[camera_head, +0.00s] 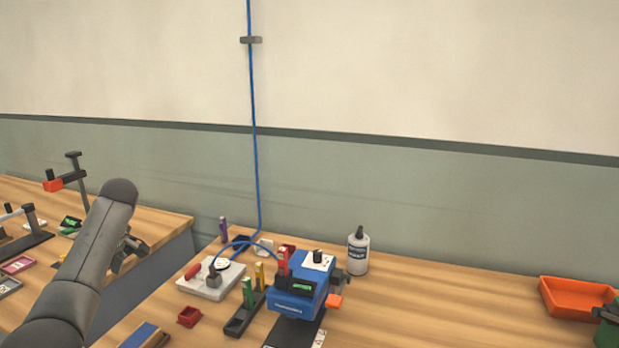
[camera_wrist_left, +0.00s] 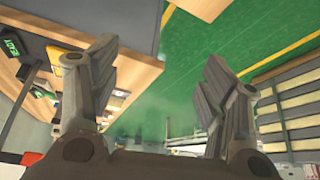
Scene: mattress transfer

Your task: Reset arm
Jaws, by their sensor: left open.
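My left arm (camera_head: 88,260) rises from the lower left in the head view. Its gripper (camera_head: 130,248) shows partly behind the arm, near the gap between the two wooden worktops. In the left wrist view the two fingers of my left gripper (camera_wrist_left: 160,95) stand wide apart with nothing between them. Behind the fingers are a worktop edge and a green floor (camera_wrist_left: 180,95). My right gripper does not show in either view.
The right worktop (camera_head: 440,305) holds a blue device (camera_head: 298,298), a white bottle (camera_head: 358,252) and an orange tray (camera_head: 572,298). Its middle right is clear. The left worktop (camera_head: 150,218) carries a clamp stand (camera_head: 80,172). A blue cable (camera_head: 253,120) runs down the wall.

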